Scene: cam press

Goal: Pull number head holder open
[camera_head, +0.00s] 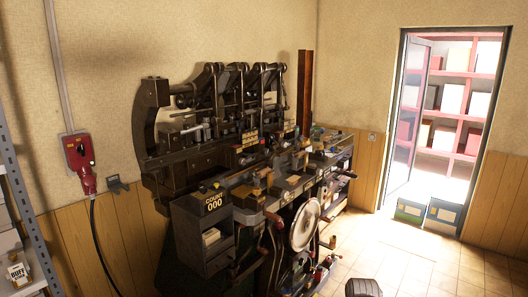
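The dark metal cam press (205,150) stands against the back wall, with several upright arms and linkages along its top. A work ledge (245,217) runs along its front and carries several small brass-coloured and dark parts. A "COUNT 000" sign (214,201) is on the cabinet at its left end. I cannot tell which small part is the number head holder, or whether it is open. My gripper is not in view.
A round pale wheel (304,226) and red-handled levers are below the ledge. A red wall box (79,163) and a shelf rack (22,205) are at left. A dark rounded object (364,287) is at the bottom edge. Tiled floor (415,262) is clear toward the doorway.

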